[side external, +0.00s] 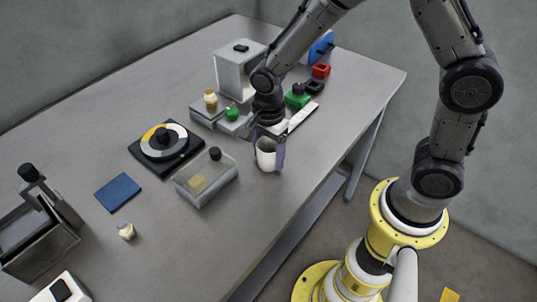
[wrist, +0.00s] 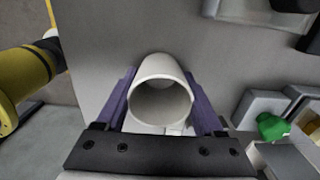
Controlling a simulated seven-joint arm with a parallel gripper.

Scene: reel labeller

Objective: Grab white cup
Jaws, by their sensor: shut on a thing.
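The white cup (side external: 266,157) stands toward the front right of the grey table in the side external view. In the wrist view the white cup (wrist: 160,95) sits between the two purple fingers with its round opening facing the camera. My gripper (side external: 268,150) points down over the cup, and it also shows in the wrist view (wrist: 161,105). Its purple fingers are shut on the cup, one on each side. Whether the cup's base touches the table is hard to tell.
A clear box (side external: 206,180) stands just left of the cup, with a black round-dial device (side external: 163,146) beyond it. The table's right edge lies close to the cup, with bare tabletop in front.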

